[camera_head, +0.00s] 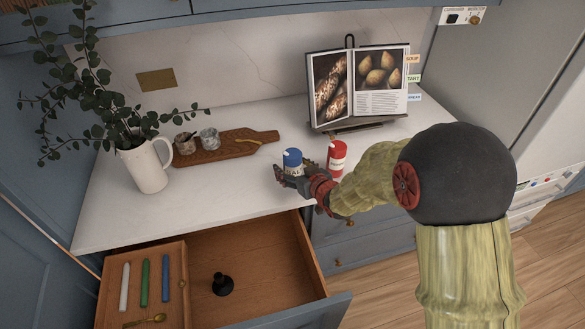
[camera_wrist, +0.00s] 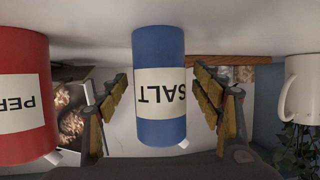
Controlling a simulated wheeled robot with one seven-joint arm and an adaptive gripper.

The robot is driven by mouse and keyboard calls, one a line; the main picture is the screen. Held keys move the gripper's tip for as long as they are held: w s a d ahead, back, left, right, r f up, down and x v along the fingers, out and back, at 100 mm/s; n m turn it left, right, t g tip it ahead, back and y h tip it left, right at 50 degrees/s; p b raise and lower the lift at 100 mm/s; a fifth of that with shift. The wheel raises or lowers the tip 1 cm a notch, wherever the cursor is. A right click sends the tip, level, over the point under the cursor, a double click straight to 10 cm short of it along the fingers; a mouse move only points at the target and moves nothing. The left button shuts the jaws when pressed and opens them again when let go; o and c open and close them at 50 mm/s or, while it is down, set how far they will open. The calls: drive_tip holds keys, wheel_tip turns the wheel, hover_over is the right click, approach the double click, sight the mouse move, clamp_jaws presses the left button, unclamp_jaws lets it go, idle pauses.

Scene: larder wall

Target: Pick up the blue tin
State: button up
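The blue tin (camera_head: 292,160) stands on the white counter near its front edge, with a label that reads SALT. In the wrist view the blue tin (camera_wrist: 158,85) appears upside down, midway between the two fingers. My gripper (camera_head: 290,180) is at the tin, low on its near side. The wrist view shows my gripper (camera_wrist: 160,105) open, with a gap between each finger and the tin. The lower part of the tin is partly hidden by the gripper in the head view.
A red tin (camera_head: 337,157) stands close to the right of the blue tin. A cookbook on a stand (camera_head: 358,90), a wooden board (camera_head: 225,147) with small jars and a white jug (camera_head: 147,165) stand on the counter. An open drawer (camera_head: 260,265) juts out below the counter.

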drive_tip(key=shift+c, duration=1.2)
drive_tip(key=c, duration=1.3)
